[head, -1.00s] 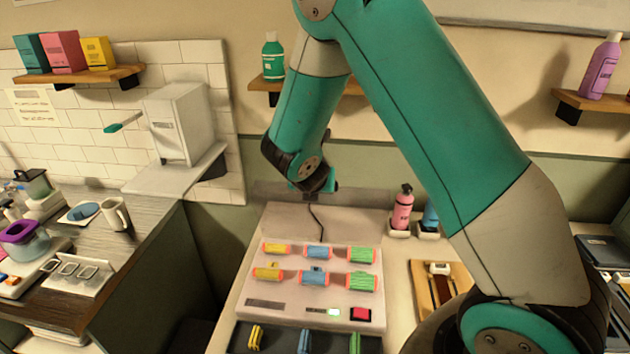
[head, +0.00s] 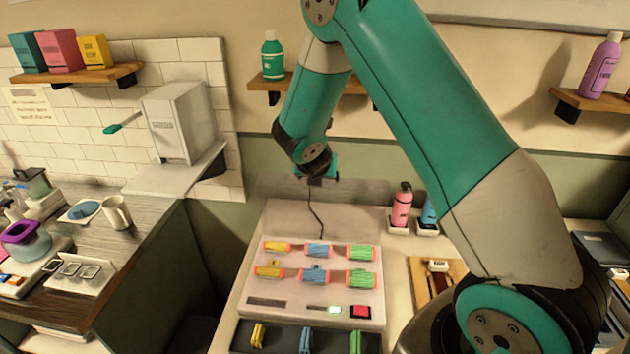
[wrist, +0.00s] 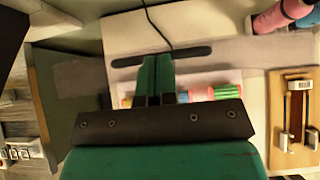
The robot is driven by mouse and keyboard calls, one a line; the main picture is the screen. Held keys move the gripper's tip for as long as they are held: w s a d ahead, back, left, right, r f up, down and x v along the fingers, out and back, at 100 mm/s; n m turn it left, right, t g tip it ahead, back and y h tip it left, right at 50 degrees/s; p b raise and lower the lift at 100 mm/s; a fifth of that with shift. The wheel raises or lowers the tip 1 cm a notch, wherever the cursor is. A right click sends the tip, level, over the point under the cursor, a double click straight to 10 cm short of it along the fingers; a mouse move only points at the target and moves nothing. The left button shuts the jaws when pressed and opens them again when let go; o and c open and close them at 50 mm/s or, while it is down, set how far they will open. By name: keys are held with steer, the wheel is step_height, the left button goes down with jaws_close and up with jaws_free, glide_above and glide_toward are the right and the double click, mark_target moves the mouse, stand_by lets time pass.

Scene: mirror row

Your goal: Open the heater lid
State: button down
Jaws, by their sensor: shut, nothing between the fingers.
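The heater (head: 290,300) is a pale box on the counter with rows of yellow, blue and green rollers (head: 317,250), which show uncovered. A see-through grey panel (head: 365,192), seemingly the lid, stands raised at the heater's back. My gripper (head: 318,180) hangs in front of this panel, above the heater's back part. In the wrist view my gripper's green fingers (wrist: 155,75) are shut and empty, across the middle of a dark bar (wrist: 190,53). I cannot tell whether they touch the bar. My gripper hides part of the rollers there.
A pink bottle (head: 402,205) and a blue bottle (head: 430,213) stand right of the heater, by a wooden tray (head: 422,270). A dark tray (head: 280,338) with clips lies in front. A shelf (head: 345,84) is above; a counter with a mug (head: 117,212) is at left.

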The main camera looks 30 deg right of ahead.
steer(key=b+v, duration=0.2)
steer(key=v, duration=1.1)
steer(key=s+a+m+g+y+b, duration=0.3)
steer(key=s+a+m, duration=0.6)
steer(key=s, duration=0.4)
steer(key=s+a+m+g+y+b, duration=0.4)
steer(key=s+a+m+y, duration=0.3)
steer(key=s+a+m, duration=0.2)
steer(key=s+f+m, duration=0.1)
steer(key=s+m, duration=0.1)
steer(key=s, duration=0.2)
steer(key=shift+a+m+b, duration=0.3)
steer(key=shift+m+b, duration=0.1)
